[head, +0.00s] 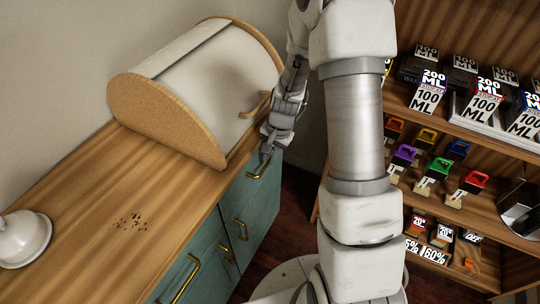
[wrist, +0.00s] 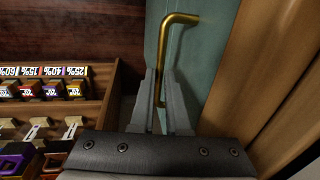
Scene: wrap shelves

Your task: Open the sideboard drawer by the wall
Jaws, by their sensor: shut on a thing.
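The sideboard (head: 165,180) has a wooden top and teal fronts with brass handles, and stands along the wall. The drawer front (head: 252,195) at its far end is teal and shows no clear gap. Its brass handle (head: 264,163) is at my gripper (head: 268,150). In the wrist view the handle (wrist: 163,45) runs between the two grey fingers of my gripper (wrist: 165,82), which is shut on it. The teal front (wrist: 205,50) lies just behind. The fingertips are small and partly hidden in the head view.
A bread box (head: 190,90) stands on the sideboard beside my arm. A white rounded object (head: 22,238) and dark crumbs (head: 130,222) are on the top. Shelves (head: 440,210) with padlock-like items and labelled boxes stand at right. Dark floor (head: 298,205) shows between.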

